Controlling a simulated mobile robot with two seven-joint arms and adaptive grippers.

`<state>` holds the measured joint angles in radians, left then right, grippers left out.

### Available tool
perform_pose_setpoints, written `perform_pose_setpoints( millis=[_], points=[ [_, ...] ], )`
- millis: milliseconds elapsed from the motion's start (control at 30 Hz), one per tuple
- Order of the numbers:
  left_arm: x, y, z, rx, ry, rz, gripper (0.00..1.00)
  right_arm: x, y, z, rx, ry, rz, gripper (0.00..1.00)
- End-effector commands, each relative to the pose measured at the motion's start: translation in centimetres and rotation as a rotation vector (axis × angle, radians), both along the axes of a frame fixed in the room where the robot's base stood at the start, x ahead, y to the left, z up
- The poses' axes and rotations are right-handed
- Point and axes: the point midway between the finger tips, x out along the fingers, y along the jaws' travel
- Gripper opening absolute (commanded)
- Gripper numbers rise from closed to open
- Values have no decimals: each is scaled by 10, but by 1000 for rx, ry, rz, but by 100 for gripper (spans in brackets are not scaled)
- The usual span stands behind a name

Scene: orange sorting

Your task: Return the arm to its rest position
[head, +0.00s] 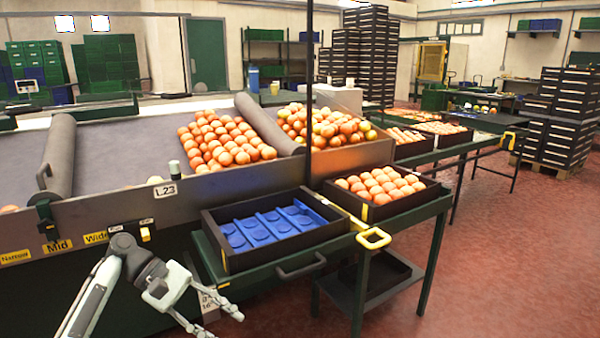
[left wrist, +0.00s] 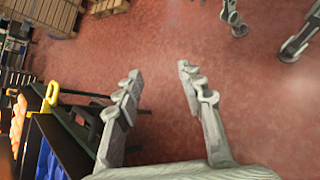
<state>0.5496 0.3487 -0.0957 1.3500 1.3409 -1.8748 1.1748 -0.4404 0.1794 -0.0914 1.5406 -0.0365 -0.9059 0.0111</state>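My left gripper (head: 222,325) is low in the head view, in front of the table that holds the blue-lined tray. In the left wrist view the left gripper (left wrist: 160,70) has its two fingers spread wide, with only red floor between them. It is open and empty, and it touches nothing that I can see. Grey jointed parts show at the top right of the left wrist view. They may belong to my right arm, but I cannot tell its gripper's state. The right gripper is not in the head view.
A black crate with blue inserts (head: 258,262) stands on the green table, beside a crate of oranges (head: 380,185). A yellow handle (head: 374,238) sticks out at the table's edge. The conveyor (head: 110,150) lies behind. Red floor (head: 500,260) is clear to the right.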

Motion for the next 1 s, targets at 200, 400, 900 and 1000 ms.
perform_pose_setpoints(
  millis=[200, 400, 900, 1000],
  points=[
    [67, 41, -42, 251, -344, 61, 39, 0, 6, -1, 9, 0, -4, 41],
    [141, 122, -57, 663, -765, -7, 39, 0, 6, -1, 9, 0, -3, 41],
    [198, 242, -30, 1492, -1252, -592, 39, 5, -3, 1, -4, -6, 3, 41],
    [175, 233, -69, 1454, -1219, -624, 39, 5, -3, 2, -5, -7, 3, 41]
  ],
)
